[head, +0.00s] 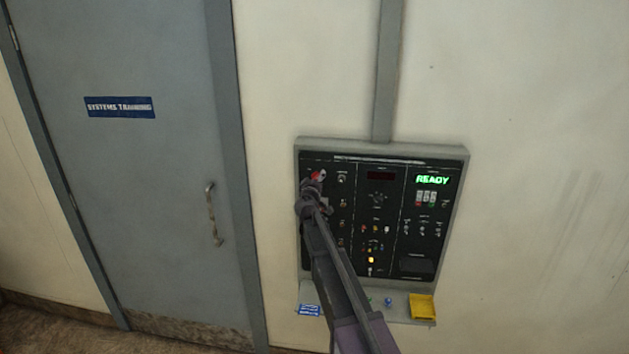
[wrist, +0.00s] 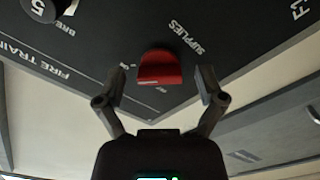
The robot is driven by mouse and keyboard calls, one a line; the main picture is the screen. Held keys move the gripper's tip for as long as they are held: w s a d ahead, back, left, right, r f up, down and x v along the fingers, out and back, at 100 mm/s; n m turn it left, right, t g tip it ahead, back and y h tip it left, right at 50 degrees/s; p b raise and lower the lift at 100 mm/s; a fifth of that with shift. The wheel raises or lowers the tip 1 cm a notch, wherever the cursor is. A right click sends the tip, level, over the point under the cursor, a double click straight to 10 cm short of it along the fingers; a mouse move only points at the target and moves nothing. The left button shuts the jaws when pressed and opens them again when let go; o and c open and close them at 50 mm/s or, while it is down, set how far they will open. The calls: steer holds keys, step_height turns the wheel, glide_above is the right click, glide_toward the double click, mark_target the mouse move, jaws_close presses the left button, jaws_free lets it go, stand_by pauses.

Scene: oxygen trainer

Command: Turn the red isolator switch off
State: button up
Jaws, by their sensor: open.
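The red isolator switch (head: 317,175) is at the top left of the black control panel (head: 378,215) on the wall. In the wrist view the red switch knob (wrist: 159,69) sits between my gripper's fingertips, with a gap on both sides. The word "SUPPLIES" is printed beside it, and small position marks around it are partly hidden or too small to read. My gripper (wrist: 163,84) is open and in front of the switch. In the head view my gripper (head: 315,188) covers the lower part of the switch and the panel around it.
A lit green "READY" display (head: 432,180) is at the panel's upper right. Several small knobs and lights fill the panel. A ledge below holds a yellow tray (head: 422,306) and a blue card (head: 309,310). A grey door (head: 140,150) is to the left.

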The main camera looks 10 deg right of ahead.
steer(key=c, duration=1.2)
steer(key=shift+o, duration=0.3)
steer(key=shift+n, duration=0.5)
steer(key=n, duration=0.3)
steer(key=shift+n, duration=0.4)
steer(key=n, duration=1.3)
steer(key=shift+w, duration=0.1)
